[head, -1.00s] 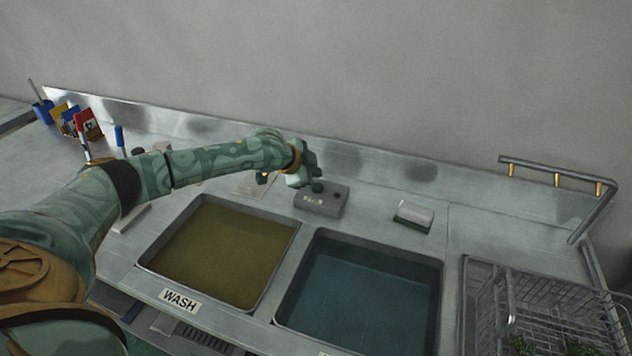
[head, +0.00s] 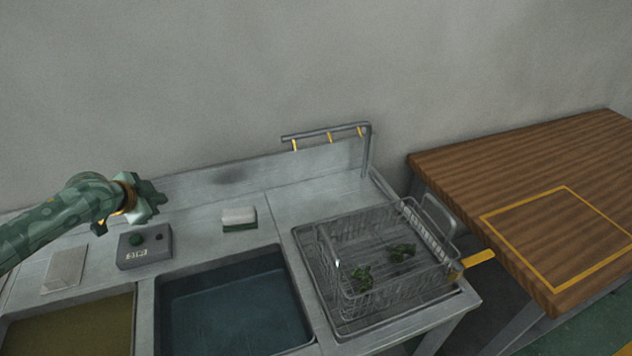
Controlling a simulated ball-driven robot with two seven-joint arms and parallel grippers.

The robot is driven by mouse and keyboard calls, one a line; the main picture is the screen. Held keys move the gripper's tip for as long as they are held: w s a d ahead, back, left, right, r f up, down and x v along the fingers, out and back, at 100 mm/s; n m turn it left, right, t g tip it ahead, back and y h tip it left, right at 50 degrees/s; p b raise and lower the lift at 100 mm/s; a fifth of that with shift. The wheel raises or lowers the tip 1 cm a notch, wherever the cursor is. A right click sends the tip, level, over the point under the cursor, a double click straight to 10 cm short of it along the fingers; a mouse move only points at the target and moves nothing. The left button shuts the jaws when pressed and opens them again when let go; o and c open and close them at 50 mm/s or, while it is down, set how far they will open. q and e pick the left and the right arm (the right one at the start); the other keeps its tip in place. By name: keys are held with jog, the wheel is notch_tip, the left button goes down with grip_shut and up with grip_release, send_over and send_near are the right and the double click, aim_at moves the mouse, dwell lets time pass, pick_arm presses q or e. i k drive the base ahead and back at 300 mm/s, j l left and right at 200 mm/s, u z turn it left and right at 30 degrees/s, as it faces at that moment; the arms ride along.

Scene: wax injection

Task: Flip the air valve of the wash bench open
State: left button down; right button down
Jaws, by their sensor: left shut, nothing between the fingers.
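The wash bench (head: 278,210) is steel and runs from the left to the middle of the head view. A grey pipe rail (head: 328,132) with several short yellow nozzles stands at its back right corner. A yellow lever-like bar (head: 480,258) sticks out to the right at the bench's right side, beside the wire basket. I cannot tell for certain whether it is the air valve. My left gripper (head: 156,200) is shut and empty, above and behind the grey button box (head: 146,258), well left of the pipe and bar. My right gripper is out of view.
A wire basket (head: 345,290) with dark green pieces sits on the bench's right part. Left of it are a blue-water basin (head: 230,310) and a yellowish basin (head: 75,325). A sponge (head: 239,219) lies behind. A wooden table (head: 470,175) stands right, across a gap.

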aim_at(472, 259)
jog(key=z, duration=1.15)
